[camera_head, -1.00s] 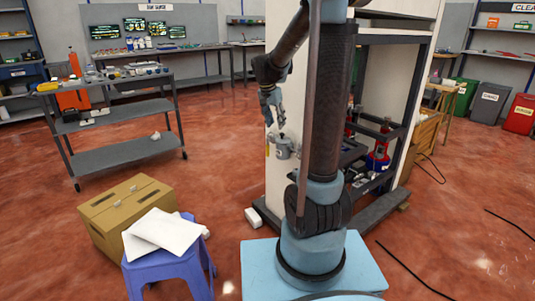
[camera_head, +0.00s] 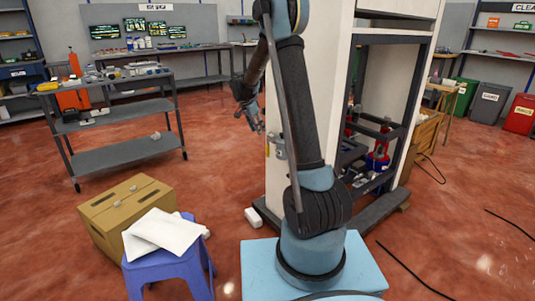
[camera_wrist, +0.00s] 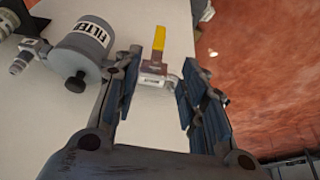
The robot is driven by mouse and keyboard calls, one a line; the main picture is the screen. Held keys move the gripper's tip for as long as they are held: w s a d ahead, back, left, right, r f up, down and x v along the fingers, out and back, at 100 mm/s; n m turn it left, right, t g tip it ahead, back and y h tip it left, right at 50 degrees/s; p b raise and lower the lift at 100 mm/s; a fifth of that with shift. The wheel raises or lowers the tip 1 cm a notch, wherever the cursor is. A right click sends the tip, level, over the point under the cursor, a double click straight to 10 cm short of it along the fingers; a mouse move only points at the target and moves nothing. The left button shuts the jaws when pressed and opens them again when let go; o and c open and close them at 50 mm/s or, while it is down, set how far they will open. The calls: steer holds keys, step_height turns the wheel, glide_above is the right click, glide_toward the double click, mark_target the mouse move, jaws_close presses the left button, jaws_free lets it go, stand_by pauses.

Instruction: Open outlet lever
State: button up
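The outlet lever is a yellow handle (camera_wrist: 159,38) on a small metal valve (camera_wrist: 154,72) with a label, fixed to the white cabinet panel. In the wrist view the handle stands upward from the valve, framed between my fingertips. My gripper (camera_wrist: 162,62) is open and empty, with one dark padded finger on each side of the valve. Contact cannot be told. In the head view my gripper (camera_head: 257,124) hangs at the cabinet's left side, with the yellow handle (camera_head: 267,150) small below it.
A grey canister marked FILTER (camera_wrist: 85,42) is close to my left finger in the wrist view. The white cabinet (camera_head: 284,75) stands behind my arm. A cart (camera_head: 120,156), a cardboard box (camera_head: 125,212) and a blue stool (camera_head: 167,271) stand left. Floor between cart and cabinet is clear.

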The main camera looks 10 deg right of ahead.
mark_target(267, 149)
steer(key=x, duration=1.7)
steer(key=shift+s+f, duration=0.1)
steer(key=shift+s, duration=0.05)
steer(key=shift+a, duration=0.1)
jaws_close()
